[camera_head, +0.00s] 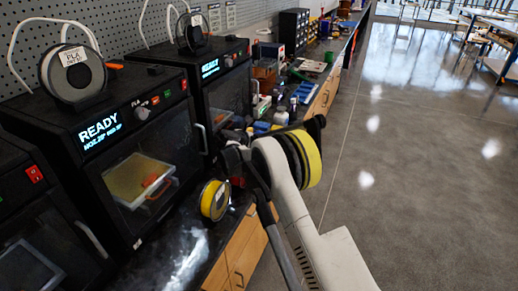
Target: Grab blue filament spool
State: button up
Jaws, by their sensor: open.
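I cannot make out a blue filament spool for certain. Small blue items (264,127) lie on the bench behind my arm, but their shape is too small to tell. A yellow spool (214,200) stands on the bench in front of the printers. My white arm reaches up from the lower right. Dark parts at its end, which seem to be my gripper (236,157), are open above the bench, right of the middle printer. A thick yellow and black round thing (306,157) shows beside the arm's end. I cannot tell if it is part of my arm. The arm hides some bench behind it.
Black printers stand along the left; the middle one (135,140) reads READY and bears a grey spool (73,74). Another printer (215,85) stands beyond it. The bench (243,248) is cluttered further back. Open grey floor (420,180) lies to the right, with tables far off.

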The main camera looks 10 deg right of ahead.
jog(key=b+x, duration=0.2)
jog(key=x, duration=0.3)
jog(key=shift+w+a, duration=0.1)
jog(key=shift+w, duration=0.05)
grip_shut()
